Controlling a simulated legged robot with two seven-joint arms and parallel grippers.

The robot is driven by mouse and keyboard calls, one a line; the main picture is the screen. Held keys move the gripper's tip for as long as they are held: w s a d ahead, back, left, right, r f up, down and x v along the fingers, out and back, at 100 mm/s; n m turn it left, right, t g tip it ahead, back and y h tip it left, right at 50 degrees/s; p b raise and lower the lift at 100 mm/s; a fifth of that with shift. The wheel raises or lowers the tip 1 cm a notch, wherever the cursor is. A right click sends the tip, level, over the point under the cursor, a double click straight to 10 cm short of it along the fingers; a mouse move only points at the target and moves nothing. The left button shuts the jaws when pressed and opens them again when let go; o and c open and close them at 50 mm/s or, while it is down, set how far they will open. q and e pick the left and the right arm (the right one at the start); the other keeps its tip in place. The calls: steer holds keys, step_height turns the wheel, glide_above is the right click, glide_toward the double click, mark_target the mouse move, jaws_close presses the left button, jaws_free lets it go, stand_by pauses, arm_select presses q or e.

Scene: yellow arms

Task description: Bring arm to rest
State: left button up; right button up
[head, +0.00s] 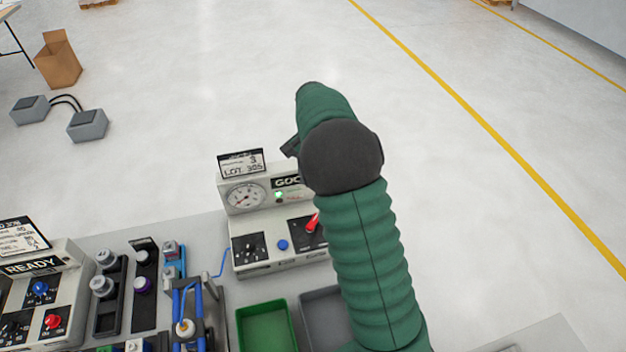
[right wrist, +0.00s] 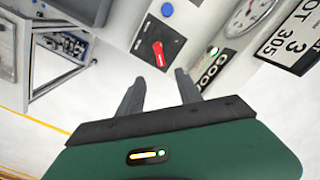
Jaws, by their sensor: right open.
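My right arm (head: 370,250), in a green ribbed sleeve with a dark joint, reaches up from the bottom right over the tester with the gauge (head: 262,255). In the right wrist view my right gripper (right wrist: 158,88) is open, with two dark fingers apart and nothing between them. A red switch lever (right wrist: 160,55) on the tester panel appears just beyond the fingers; I cannot tell whether they touch it. In the head view the lever (head: 312,223) is partly behind my arm. My left gripper is not in view.
The tester carries a blue button (head: 282,245), a lit green lamp (head: 278,195) and a lot card (head: 241,163). A green tray (head: 240,330) and a grey tray (head: 326,295) stand in front. A READY unit (head: 70,265) is left. Open floor lies beyond the bench.

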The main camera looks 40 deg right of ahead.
steer(key=shift+d, duration=0.1)
steer(key=s+a+f+n+t+b, duration=0.1)
steer(key=s+a+f+n, duration=0.2)
steer(key=a, duration=0.4)
steer(key=s+a+f+n+b, duration=0.2)
steer(key=s+a+f+n, duration=0.1)
steer(key=s+a+n, duration=0.2)
steer(key=s+a+f+n+t+b, duration=0.1)
steer(key=s+a+f+n, duration=0.3)
steer(key=a+n, duration=0.3)
steer(key=a, duration=0.4)
steer(key=shift+s+t, duration=0.25)
steer(key=shift+t, duration=0.05)
steer(key=shift+s+a, duration=0.1)
steer(key=shift+a, duration=0.2)
steer(key=shift+a, duration=0.2)
steer(key=shift+d, duration=0.25)
